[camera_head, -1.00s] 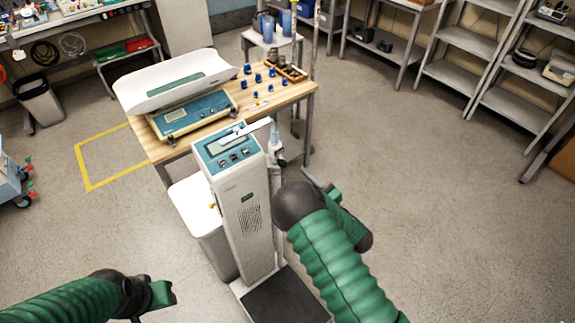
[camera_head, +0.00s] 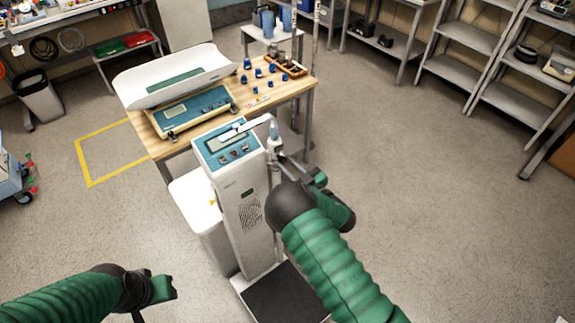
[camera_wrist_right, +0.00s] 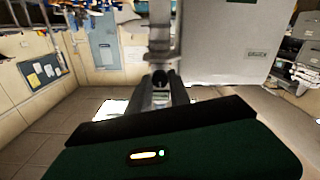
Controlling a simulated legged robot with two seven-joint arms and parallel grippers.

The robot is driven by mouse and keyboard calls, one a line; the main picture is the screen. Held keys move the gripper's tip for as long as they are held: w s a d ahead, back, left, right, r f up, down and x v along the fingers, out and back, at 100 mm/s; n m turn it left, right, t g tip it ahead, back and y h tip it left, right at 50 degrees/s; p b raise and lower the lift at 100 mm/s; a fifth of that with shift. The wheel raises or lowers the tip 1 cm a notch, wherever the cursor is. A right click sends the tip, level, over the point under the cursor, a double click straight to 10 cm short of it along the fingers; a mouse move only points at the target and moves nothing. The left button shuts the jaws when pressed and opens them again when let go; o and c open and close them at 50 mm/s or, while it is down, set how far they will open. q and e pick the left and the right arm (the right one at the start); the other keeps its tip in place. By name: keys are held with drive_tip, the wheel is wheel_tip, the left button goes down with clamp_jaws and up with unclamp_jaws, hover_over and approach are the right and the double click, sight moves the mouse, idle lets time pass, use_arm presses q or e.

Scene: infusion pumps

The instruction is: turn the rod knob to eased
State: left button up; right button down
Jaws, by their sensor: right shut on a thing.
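The white column scale (camera_head: 243,200) stands in the middle of the head view, with a blue display panel on top. Its thin measuring rod (camera_head: 275,130) rises at the column's right side. In the right wrist view the rod (camera_wrist_right: 160,25) runs down to the dark rod knob (camera_wrist_right: 160,78). My right gripper (camera_head: 281,160) reaches the rod from the right and is shut on the knob, its fingers (camera_wrist_right: 160,92) around it in the wrist view. The knob's turn position cannot be read. My left gripper (camera_head: 168,288) is at lower left, away from everything; its finger gap is unclear.
A wooden table (camera_head: 290,92) behind the scale bears a baby scale (camera_head: 190,110) and several blue weights. A white bin (camera_head: 198,208) stands left of the column. The scale's dark platform (camera_head: 285,300) lies below my right arm.

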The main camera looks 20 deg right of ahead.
idle(0.4)
drive_tip(key=n+b, duration=0.2)
drive_tip(key=n, duration=0.2)
drive_tip(key=shift+f+n, duration=0.15)
drive_tip(key=shift+n, duration=0.25)
drive_tip(key=n+b, duration=0.1)
drive_tip(key=n, duration=0.2)
drive_tip(key=shift+n, duration=0.3)
drive_tip(key=n+b, duration=0.2)
drive_tip(key=n, duration=0.2)
drive_tip(key=shift+f, duration=0.1)
drive_tip(key=shift+s+n+b, duration=0.1)
drive_tip(key=shift+n+b, duration=0.7)
drive_tip(key=shift+n, duration=1)
drive_tip(key=shift+f, duration=0.1)
drive_tip(key=c, duration=1.5)
unclamp_jaws()
drive_tip(key=shift+o, duration=1.5)
drive_tip(key=shift+r, duration=0.2)
